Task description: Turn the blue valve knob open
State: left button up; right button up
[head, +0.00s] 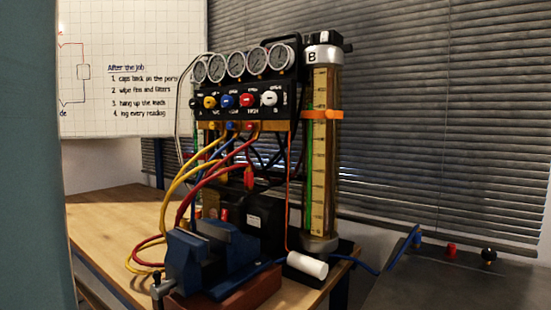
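The blue valve knob (227,101) sits on the front of the black valve panel (241,114) on the gauge rig. It stands between a yellow knob (210,102) on its left and a red knob (247,100) on its right. Its face is small here, and I cannot tell how far it is turned. Nothing touches it. Neither of my grippers shows in the head view.
Several round gauges (236,64) stand above the knobs. Yellow, blue and red hoses (185,185) hang below. A tall clear column (320,150) is at right. The wooden bench (110,225) is clear at left.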

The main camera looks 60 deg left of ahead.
aim_at(226, 101)
jog(key=u, duration=1.95)
jog(key=k+j+z, duration=0.1)
jog(key=j, duration=0.2)
jog(key=k+j, duration=0.1)
jog(key=j, duration=0.2)
jog(key=z, duration=0.05)
